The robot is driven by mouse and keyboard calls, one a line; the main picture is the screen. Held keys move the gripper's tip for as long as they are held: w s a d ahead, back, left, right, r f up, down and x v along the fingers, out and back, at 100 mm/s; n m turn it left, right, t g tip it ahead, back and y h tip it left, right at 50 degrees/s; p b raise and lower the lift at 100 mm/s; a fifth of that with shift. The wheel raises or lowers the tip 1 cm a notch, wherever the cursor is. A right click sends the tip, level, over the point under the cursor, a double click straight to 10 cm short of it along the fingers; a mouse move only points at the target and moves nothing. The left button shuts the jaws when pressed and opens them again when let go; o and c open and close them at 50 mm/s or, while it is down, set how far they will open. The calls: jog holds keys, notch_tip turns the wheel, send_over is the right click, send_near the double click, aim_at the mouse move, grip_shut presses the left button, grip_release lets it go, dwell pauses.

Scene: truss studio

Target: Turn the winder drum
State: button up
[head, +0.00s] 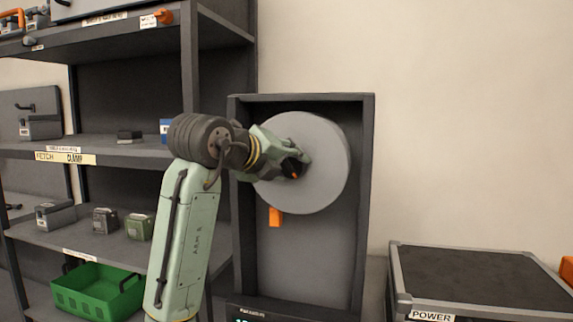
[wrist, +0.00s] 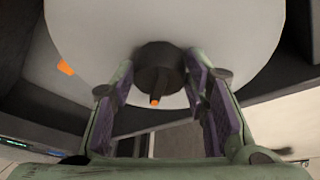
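The winder drum (head: 325,165) is a large pale grey disc mounted in a dark upright frame (head: 365,200). It fills the top of the wrist view (wrist: 220,30). A dark round knob (wrist: 158,62) with an orange-tipped peg (wrist: 155,100) sticks out from the drum face. My gripper (head: 297,168) is at the drum's face in the head view. In the wrist view its two purple-padded fingers (wrist: 160,105) are apart, one on each side of the knob, with gaps visible. An orange marker (head: 275,217) shows at the drum's lower left edge and in the wrist view (wrist: 65,67).
A dark shelf unit (head: 95,152) with small boxes and a green crate (head: 95,290) stands to the left. A dark case (head: 480,275) labelled POWER sits at the lower right. A small display panel (head: 250,312) is below the drum. The wall at right is bare.

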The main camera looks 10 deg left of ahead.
jog(key=o, duration=0.4)
jog(key=shift+s, duration=0.1)
jog(key=v, duration=1.2)
